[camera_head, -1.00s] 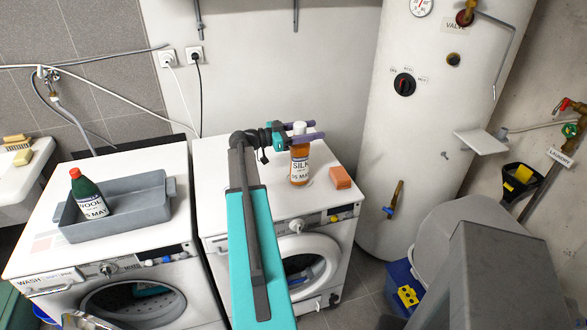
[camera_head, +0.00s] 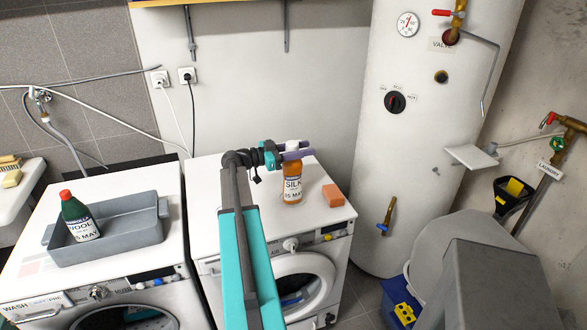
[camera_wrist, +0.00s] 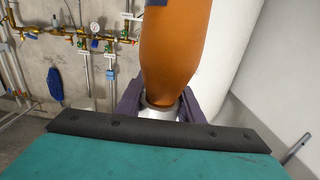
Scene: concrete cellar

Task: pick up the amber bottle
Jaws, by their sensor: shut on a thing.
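The amber bottle (camera_head: 292,190), with a white cap and a white label with dark lettering, stands upright on top of the right-hand washing machine (camera_head: 232,176). In the wrist view the bottle's amber body (camera_wrist: 175,50) fills the middle, with the white cap (camera_wrist: 160,113) between the two fingers. The fingers are shut on it. The bottle's base looks to be on the machine top; a small gap cannot be ruled out.
An orange block (camera_head: 333,196) lies just right of the bottle. A grey tray (camera_head: 135,240) with a green bottle (camera_head: 80,218) stands on the left machine. A white boiler (camera_head: 400,130) stands to the right, with a small shelf (camera_head: 470,157).

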